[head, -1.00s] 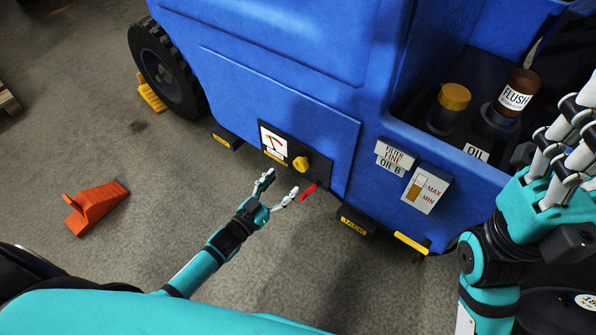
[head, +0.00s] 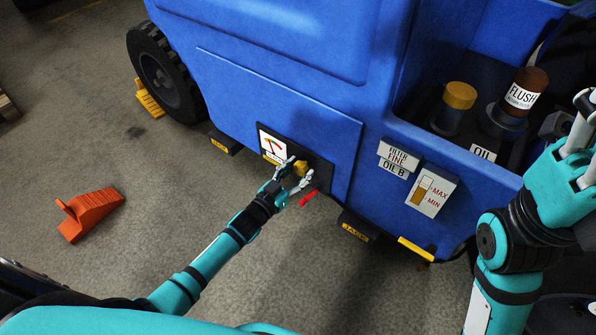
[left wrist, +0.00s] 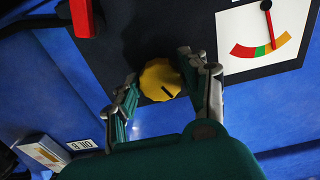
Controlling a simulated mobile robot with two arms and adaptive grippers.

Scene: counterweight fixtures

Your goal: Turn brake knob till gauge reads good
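The yellow brake knob (head: 301,168) sits on a dark panel on the blue machine's side. It also shows in the left wrist view (left wrist: 160,81), with a dark mark on its face. My left gripper (head: 297,176) is at the knob, its fingers open on either side of it; I cannot tell whether they touch it. The white gauge (left wrist: 290,20) is beside the knob, with red, green and orange bands. Its red needle points near where green and orange meet. My right gripper (head: 588,115) is raised at the right edge, partly cut off.
A red lever (head: 308,198) is just beside the knob, close to my left fingers. An orange wedge (head: 92,212) lies on the floor at left. A sight gauge (head: 431,190) and bottles, including FLUSH (head: 524,92), are at right. The floor between is clear.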

